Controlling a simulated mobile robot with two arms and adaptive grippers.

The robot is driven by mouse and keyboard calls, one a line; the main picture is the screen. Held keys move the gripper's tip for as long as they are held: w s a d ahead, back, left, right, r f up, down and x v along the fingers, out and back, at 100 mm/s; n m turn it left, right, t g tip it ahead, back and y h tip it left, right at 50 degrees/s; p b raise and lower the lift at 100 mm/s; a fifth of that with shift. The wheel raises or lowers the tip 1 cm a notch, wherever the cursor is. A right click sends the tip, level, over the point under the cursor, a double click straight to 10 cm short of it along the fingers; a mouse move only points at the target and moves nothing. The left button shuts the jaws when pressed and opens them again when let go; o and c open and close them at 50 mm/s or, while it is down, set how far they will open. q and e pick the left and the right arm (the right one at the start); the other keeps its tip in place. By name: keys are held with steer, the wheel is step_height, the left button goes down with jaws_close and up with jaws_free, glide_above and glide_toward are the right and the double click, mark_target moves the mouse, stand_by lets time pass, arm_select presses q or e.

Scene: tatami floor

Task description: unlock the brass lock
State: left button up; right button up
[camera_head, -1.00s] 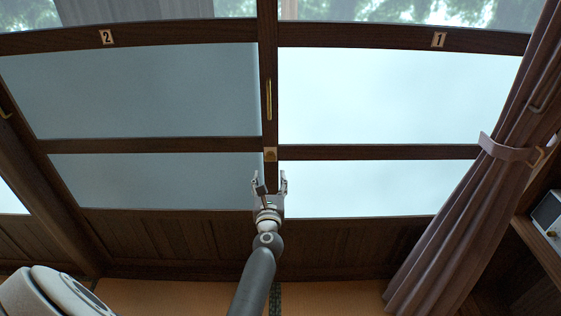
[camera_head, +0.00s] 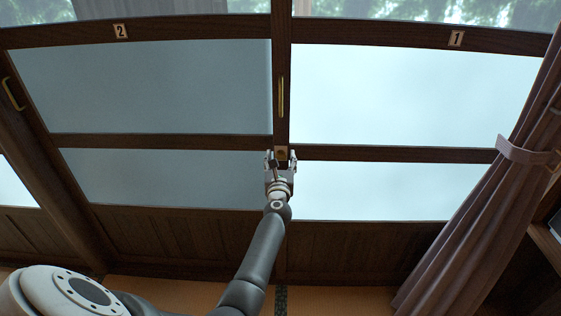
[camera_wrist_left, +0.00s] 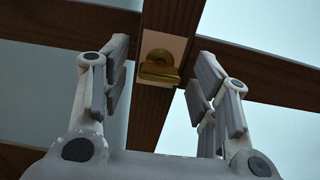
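The brass lock (camera_wrist_left: 158,66) sits on a pale plate on the dark vertical door stile, where the crossbars meet it. In the head view the lock plate (camera_head: 281,152) shows just above my left gripper's fingertips, partly hidden. My left gripper (camera_head: 281,157) is open. In the left wrist view my left gripper (camera_wrist_left: 160,75) has one finger pad on each side of the lock, with gaps between pads and lock. I cannot tell whether the fingertips reach as deep as the knob. My right gripper is not in view.
Sliding doors with frosted panes carry label 2 (camera_head: 120,31) and label 1 (camera_head: 456,38). A long brass handle (camera_head: 281,97) is on the stile above the lock. A gathered curtain (camera_head: 480,220) hangs at the right. The space around my left gripper is clear.

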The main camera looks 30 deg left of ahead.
arm_select(q)
steer(key=c, duration=0.9)
steer(key=shift+c, duration=0.2)
